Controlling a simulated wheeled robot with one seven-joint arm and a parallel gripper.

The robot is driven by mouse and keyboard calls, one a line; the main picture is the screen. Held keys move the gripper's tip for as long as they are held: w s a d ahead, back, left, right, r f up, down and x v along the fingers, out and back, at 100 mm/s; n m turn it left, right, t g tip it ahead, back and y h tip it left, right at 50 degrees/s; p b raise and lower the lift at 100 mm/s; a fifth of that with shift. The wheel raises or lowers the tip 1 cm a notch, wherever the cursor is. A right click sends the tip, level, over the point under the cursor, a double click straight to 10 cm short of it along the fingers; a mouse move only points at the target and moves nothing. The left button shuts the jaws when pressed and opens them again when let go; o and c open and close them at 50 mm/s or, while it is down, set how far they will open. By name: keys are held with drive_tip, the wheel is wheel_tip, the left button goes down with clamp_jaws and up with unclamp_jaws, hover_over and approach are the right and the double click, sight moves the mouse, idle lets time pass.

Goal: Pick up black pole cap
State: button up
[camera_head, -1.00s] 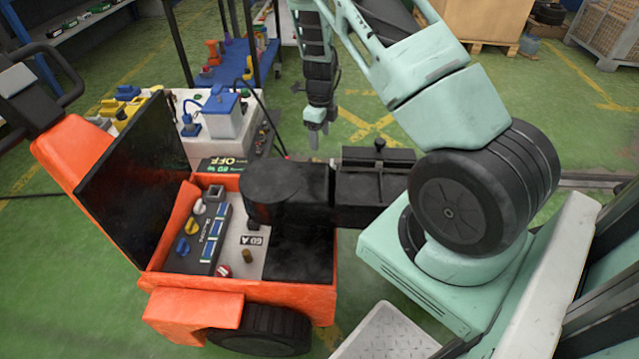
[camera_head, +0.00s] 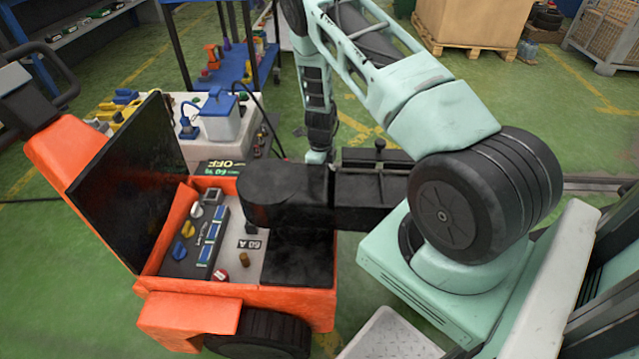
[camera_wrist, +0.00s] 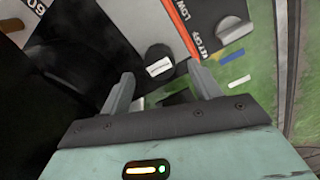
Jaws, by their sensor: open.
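A small black cap with a white label (camera_wrist: 159,62) shows in the wrist view, just ahead of my gripper and between the lines of its fingers. It looks like the black pole cap. My gripper (camera_wrist: 163,88) is open, with a finger to each side below the cap and nothing seen between them. I cannot tell how far the fingertips are from it. In the head view my wrist (camera_head: 319,150) hangs behind the black block, which hides the fingers. The black pole cap cannot be made out there.
The orange cart (camera_head: 238,297) holds a tray with blue, yellow, grey and red knobs. Its black lid (camera_head: 130,185) stands open. A black block (camera_head: 285,195) reaches across the cart. A white unit with a blue-lidded box (camera_head: 222,118) stands behind. Green floor shows at right in the wrist view.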

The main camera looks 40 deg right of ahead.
wheel_tip(320, 180, down, 2)
drive_tip(key=shift+f, duration=0.1)
drive_tip(key=c, duration=1.1)
drive_tip(key=shift+o, duration=0.2)
wheel_tip(320, 180, up, 10)
drive_tip(key=p, duration=0.1)
